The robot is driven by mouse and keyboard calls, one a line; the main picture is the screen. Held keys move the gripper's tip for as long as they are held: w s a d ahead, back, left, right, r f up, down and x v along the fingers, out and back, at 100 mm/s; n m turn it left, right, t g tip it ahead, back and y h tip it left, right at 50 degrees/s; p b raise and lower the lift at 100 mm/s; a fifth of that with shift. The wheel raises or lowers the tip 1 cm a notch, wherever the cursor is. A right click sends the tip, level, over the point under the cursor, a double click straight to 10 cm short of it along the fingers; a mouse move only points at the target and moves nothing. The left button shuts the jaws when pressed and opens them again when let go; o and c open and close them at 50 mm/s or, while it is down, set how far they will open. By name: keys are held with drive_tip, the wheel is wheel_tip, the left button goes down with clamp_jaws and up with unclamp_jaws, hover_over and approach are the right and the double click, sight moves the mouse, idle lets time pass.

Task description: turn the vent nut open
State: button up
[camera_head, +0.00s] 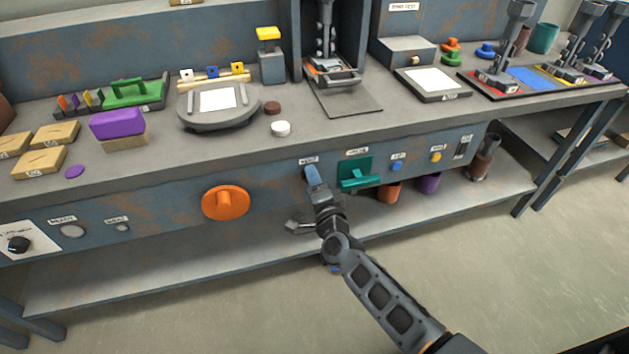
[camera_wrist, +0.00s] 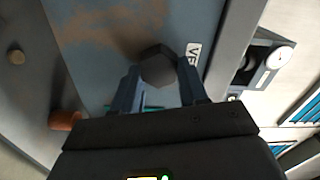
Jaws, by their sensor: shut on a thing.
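The vent nut (camera_wrist: 158,66) is a dark grey hexagonal nut on the blue-grey, rust-stained front panel. My gripper (camera_wrist: 159,80) is shut on it, with one finger on each side of the nut. A white label starting with "VE" (camera_wrist: 192,54) is beside the nut in the wrist view. In the head view my gripper (camera_head: 312,177) reaches up to the panel just below a small white label (camera_head: 309,160). The nut itself is hidden there behind the gripper.
On the panel, a teal handle (camera_head: 357,176) is close to the right of my gripper, and a large orange knob (camera_head: 226,203) is to the left. A lower shelf (camera_head: 180,262) runs beneath; the floor in front is clear.

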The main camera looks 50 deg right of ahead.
drive_tip(key=shift+f, duration=0.1)
drive_tip(key=o, duration=1.1)
drive_tip(key=shift+c, duration=0.2)
drive_tip(key=shift+s, duration=0.1)
drive_tip(key=v, duration=0.7)
drive_tip(key=shift+s+a+p, duration=0.2)
drive_tip(key=shift+s+p, duration=0.05)
drive_tip(key=shift+p, duration=0.15)
drive_tip(key=s+a+r+n+y, duration=0.3)
drive_tip(key=s+a+r+n, duration=0.3)
drive_tip(key=s, duration=0.4)
drive_tip(key=s+a+r+n+y+p, duration=0.1)
drive_tip(key=s+a+r+n+y, duration=0.2)
drive_tip(key=s+a+r+n, duration=0.3)
drive_tip(key=s+a+r+n+y, duration=0.4)
drive_tip(key=s+a+r+n, duration=0.2)
drive_tip(key=s+n, duration=0.4)
drive_tip(key=v, duration=0.4)
drive_tip(key=shift+s+a+r+p, duration=0.25)
drive_tip(key=shift+a+r+p, duration=0.15)
